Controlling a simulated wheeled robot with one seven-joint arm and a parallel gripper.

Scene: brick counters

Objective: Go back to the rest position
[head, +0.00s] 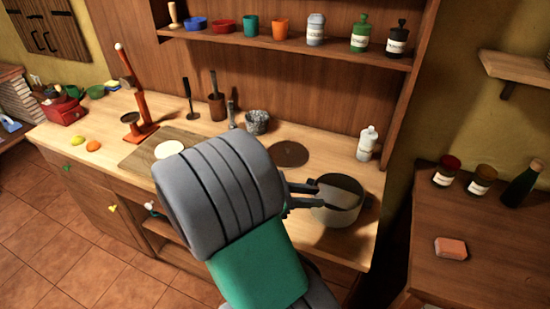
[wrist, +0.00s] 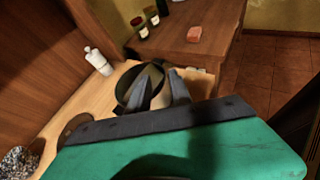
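My gripper (head: 305,194) reaches out from my grey and green arm, over the left rim of a pot (head: 349,216) on the right part of the counter. In the wrist view, its two fingers (wrist: 159,82) stand apart with a gap between them. I see nothing held there, only the pale and dark pot (wrist: 128,82) behind them. My arm hides part of the counter's middle.
A white bottle (head: 367,143) stands behind the pot. A shelf (head: 290,38) with bowls, cups and bottles runs above the counter. A side table (head: 485,270) at right holds jars, a dark bottle and a pink block (head: 451,248). Tiled floor (head: 60,225) lies open at left.

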